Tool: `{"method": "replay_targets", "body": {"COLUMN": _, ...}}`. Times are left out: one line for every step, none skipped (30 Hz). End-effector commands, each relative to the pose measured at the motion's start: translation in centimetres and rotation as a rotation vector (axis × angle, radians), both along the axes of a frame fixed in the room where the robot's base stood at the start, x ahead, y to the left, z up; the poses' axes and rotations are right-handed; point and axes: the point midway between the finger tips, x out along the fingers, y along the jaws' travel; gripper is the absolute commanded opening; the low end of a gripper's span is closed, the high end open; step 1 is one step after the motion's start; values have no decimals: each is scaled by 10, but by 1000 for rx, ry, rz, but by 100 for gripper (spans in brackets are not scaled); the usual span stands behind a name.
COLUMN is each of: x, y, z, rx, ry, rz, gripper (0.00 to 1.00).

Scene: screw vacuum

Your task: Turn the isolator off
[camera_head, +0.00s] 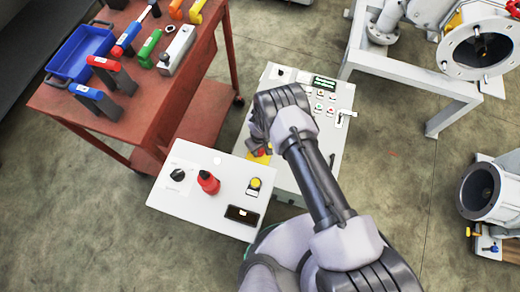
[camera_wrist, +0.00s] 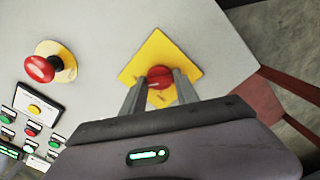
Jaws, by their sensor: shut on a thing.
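The isolator is a red rotary knob (camera_wrist: 160,74) on a square yellow plate (camera_wrist: 158,45), set on a light grey panel. In the wrist view my gripper (camera_wrist: 158,86) has one finger on each side of the knob and is shut on it. The knob's lower part is hidden by the fingers and the gripper body. In the head view a corner of the yellow plate (camera_head: 259,158) shows beneath my gripper (camera_head: 261,147), which hides most of the isolator. I cannot tell the knob's switch position.
A red emergency button (camera_wrist: 40,69) and several small buttons are left of the isolator in the wrist view. A white box (camera_head: 222,210) with a red knob (camera_head: 208,182) stands in front. A red tool cart (camera_head: 128,150) is at left, a white metal frame (camera_head: 452,108) at right.

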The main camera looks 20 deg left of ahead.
Motion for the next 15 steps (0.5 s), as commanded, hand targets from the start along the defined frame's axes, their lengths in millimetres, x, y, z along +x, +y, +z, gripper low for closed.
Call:
{"method": "replay_targets", "body": {"x": 0, "y": 1, "z": -3, "rx": 1, "ry": 0, "rz": 35, "gripper": 0}}
{"method": "replay_targets", "body": {"x": 0, "y": 0, "z": -3, "rx": 1, "ry": 0, "rz": 62, "gripper": 0}}
{"method": "replay_targets", "body": {"x": 0, "y": 0, "z": -3, "rx": 1, "ry": 0, "rz": 99, "gripper": 0}}
{"method": "replay_targets", "body": {"x": 0, "y": 1, "z": -3, "rx": 0, "ry": -1, "rz": 128, "gripper": 0}}
{"method": "replay_targets", "body": {"x": 1, "y": 1, "z": -3, "rx": 1, "ry": -2, "rz": 156, "gripper": 0}}
{"method": "replay_targets", "body": {"x": 0, "y": 0, "z": -3, "rx": 1, "ry": 0, "rz": 195, "gripper": 0}}
{"method": "replay_targets", "body": {"x": 0, "y": 0, "z": -3, "rx": 1, "ry": 0, "rz": 224, "gripper": 0}}
{"method": "replay_targets", "body": {"x": 0, "y": 1, "z": -3, "rx": 1, "ry": -2, "rz": 252, "gripper": 0}}
{"method": "replay_targets", "body": {"x": 1, "y": 1, "z": -3, "rx": 1, "ry": -2, "rz": 291, "gripper": 0}}
{"method": "replay_targets", "body": {"x": 0, "y": 1, "z": -3, "rx": 1, "ry": -2, "rz": 319, "gripper": 0}}
{"method": "replay_targets", "body": {"x": 0, "y": 0, "z": -3, "rx": 1, "ry": -1, "rz": 348, "gripper": 0}}
{"method": "replay_targets", "body": {"x": 0, "y": 0, "z": -3, "rx": 1, "ry": -1, "rz": 386, "gripper": 0}}
{"method": "replay_targets", "body": {"x": 0, "y": 1, "z": -3, "rx": 2, "ry": -2, "rz": 415, "gripper": 0}}
{"method": "replay_targets", "body": {"x": 1, "y": 1, "z": -3, "rx": 2, "ry": -2, "rz": 443, "gripper": 0}}
{"method": "replay_targets", "body": {"x": 0, "y": 1, "z": -3, "rx": 1, "ry": -1, "rz": 481, "gripper": 0}}
